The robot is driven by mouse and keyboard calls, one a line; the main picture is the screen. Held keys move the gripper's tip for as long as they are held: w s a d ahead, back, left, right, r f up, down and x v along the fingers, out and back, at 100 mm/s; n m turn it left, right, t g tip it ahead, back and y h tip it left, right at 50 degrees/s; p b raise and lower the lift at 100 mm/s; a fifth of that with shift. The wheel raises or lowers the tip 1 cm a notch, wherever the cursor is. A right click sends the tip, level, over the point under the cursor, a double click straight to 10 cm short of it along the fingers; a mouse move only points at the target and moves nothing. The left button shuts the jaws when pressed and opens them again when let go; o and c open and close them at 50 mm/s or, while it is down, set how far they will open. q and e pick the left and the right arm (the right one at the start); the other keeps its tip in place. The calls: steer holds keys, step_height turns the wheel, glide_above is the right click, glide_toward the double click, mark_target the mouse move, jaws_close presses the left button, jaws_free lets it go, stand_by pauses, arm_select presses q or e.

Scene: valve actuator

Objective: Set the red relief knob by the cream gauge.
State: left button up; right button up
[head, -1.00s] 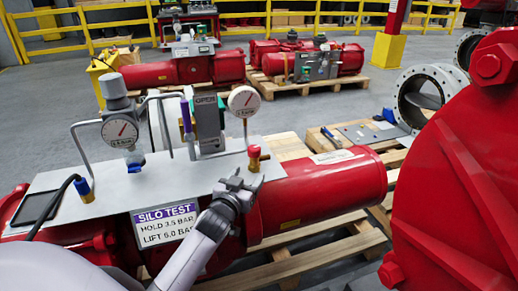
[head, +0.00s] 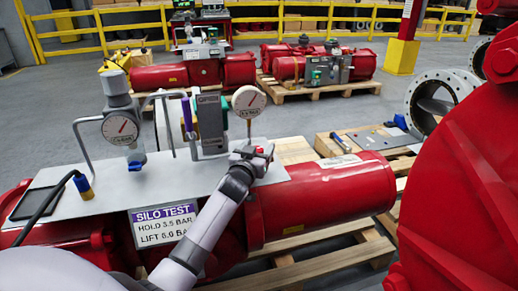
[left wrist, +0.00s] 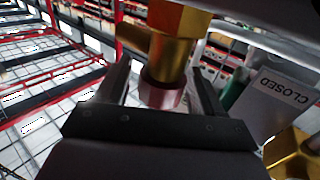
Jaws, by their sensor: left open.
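The red relief knob (head: 262,149) sits at the right end of the grey plate, below the pale, cream-looking gauge (head: 249,101) on its thin brass stem. My left gripper (head: 252,156) is at the knob and hides most of it and its base in the head view. In the left wrist view the red knob (left wrist: 161,93) and its brass body (left wrist: 174,56) show between the two fingers of my open left gripper (left wrist: 162,90). Gaps seem to remain on both sides, and contact cannot be told. My right gripper is not in view.
A second gauge (head: 120,127) stands on a grey regulator at the left of the plate. A grey valve box (head: 210,122) with purple and green parts stands left of the knob. A "SILO TEST" sign (head: 164,221) hangs on the front. A large red body (head: 470,190) fills the right.

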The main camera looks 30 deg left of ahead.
arm_select(q)
steer(key=shift+w, duration=0.35)
steer(key=c, duration=1)
steer(key=shift+o, duration=0.2)
steer(key=shift+f+b, duration=0.1)
steer(key=shift+b, duration=0.3)
steer(key=n+g+y+b, duration=0.1)
steer(key=n+y+b, duration=0.1)
steer(key=b, duration=0.3)
steer(key=shift+a+y, duration=0.15)
steer(key=shift+y, duration=0.55)
steer(key=shift+a+n+g+b, duration=0.1)
steer(key=shift+n+g+b, duration=0.2)
steer(key=shift+b, duration=0.2)
steer(key=shift+r, duration=0.2)
